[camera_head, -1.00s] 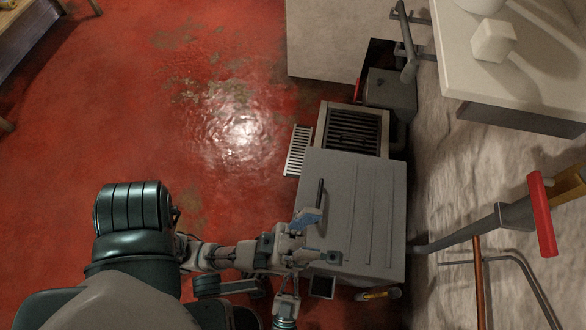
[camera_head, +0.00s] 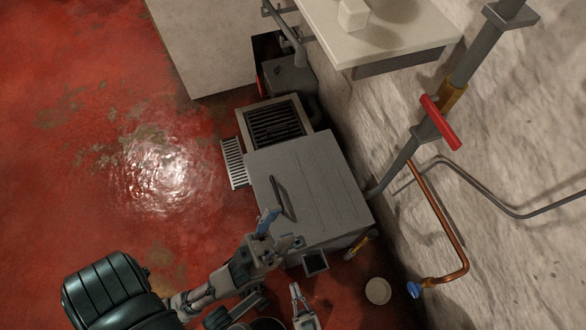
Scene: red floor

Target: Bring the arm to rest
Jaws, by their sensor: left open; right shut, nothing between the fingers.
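My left gripper (camera_head: 280,231) is open and empty, at the near-left edge of a grey metal box (camera_head: 325,190). One finger is blue. It is close to the black bar handle (camera_head: 283,197) on the box; whether it touches the box I cannot tell. My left arm (camera_head: 215,285) reaches up to it from the lower left. My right gripper (camera_head: 297,292) is shut and empty, low in the picture, below the box and over the red floor. Most of my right arm is out of view.
A dark grate (camera_head: 275,122) and a slatted rack (camera_head: 233,163) adjoin the box. A pale wall (camera_head: 470,240) with pipes and a red handle (camera_head: 440,122) stands at right. A white counter (camera_head: 385,35) is above. Open red floor (camera_head: 90,190) lies left; a round pale object (camera_head: 378,290) is lower right.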

